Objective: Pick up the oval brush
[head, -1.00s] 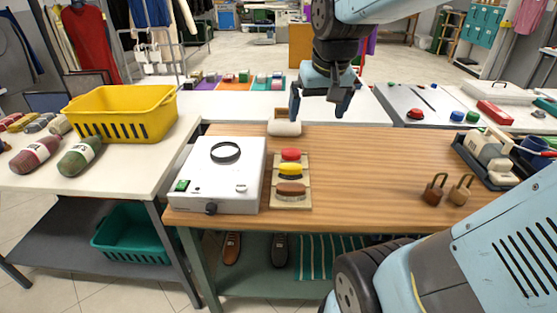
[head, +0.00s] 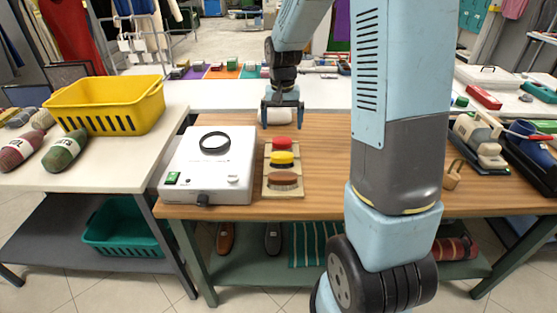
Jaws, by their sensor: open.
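The brown one, nearest the front, looks most like an oval brush with a wooden back. My gripper (head: 282,116) points down with its fingers apart, behind the red piece near the table's back edge. A pale block (head: 274,117) shows between the fingers; contact cannot be told. My gripper appears empty.
A white box with a black ring (head: 208,187) stands left of the board. A yellow basket (head: 110,112) is on the left table. A tan padlock-shaped item (head: 453,175) and an iron-like item (head: 480,140) are at right. My arm hides the table's middle right.

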